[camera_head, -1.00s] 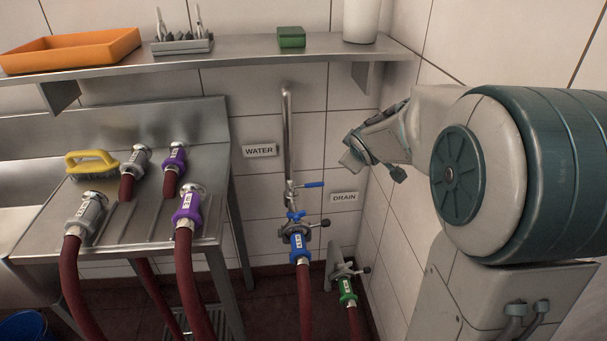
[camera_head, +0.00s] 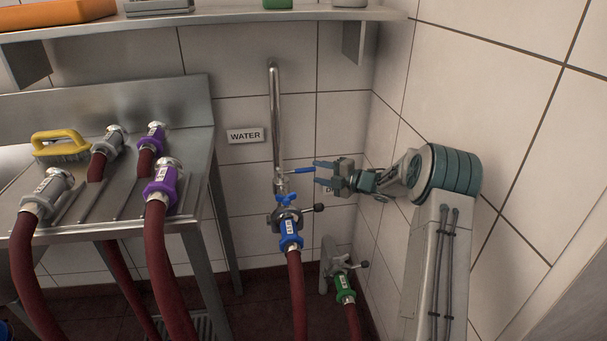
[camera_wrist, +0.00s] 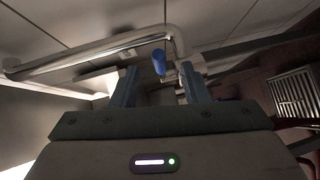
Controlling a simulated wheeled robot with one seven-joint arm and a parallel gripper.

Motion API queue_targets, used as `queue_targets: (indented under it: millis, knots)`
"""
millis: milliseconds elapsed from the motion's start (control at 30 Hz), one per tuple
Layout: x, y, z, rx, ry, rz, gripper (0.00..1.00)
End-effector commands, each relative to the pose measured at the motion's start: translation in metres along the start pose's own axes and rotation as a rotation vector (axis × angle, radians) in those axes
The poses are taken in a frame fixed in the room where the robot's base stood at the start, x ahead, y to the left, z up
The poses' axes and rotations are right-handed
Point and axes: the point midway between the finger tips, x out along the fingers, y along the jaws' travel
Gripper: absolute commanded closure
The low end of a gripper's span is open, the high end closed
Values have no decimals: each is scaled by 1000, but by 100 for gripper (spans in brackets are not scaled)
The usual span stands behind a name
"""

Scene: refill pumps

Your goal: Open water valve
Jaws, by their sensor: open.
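The water valve's blue lever (camera_head: 299,171) points right, about level, from the steel water pipe (camera_head: 274,115) on the tiled wall. My gripper (camera_head: 318,172) is open and sits just right of the lever, its fingers pointing left at the lever's free end. Below the lever, a red hose with a blue coupling (camera_head: 290,233) hangs from the pipe's outlet.
The WATER sign (camera_head: 245,135) is left of the pipe. My gripper mostly hides the DRAIN sign. A drain fitting with a green coupling (camera_head: 344,287) sits low on the right. A steel shelf (camera_head: 220,22) is above; a steel table (camera_head: 195,190) with several hoses stands left.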

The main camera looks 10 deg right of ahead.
Motion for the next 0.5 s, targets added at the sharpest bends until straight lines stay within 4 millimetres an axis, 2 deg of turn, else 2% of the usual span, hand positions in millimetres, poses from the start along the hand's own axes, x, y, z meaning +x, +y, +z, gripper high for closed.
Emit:
queue_targets:
  millis: [300,500]
  knots:
    - [50,-1,-1,1,2,1,59]
    - [67,0,0,2,0,0,59]
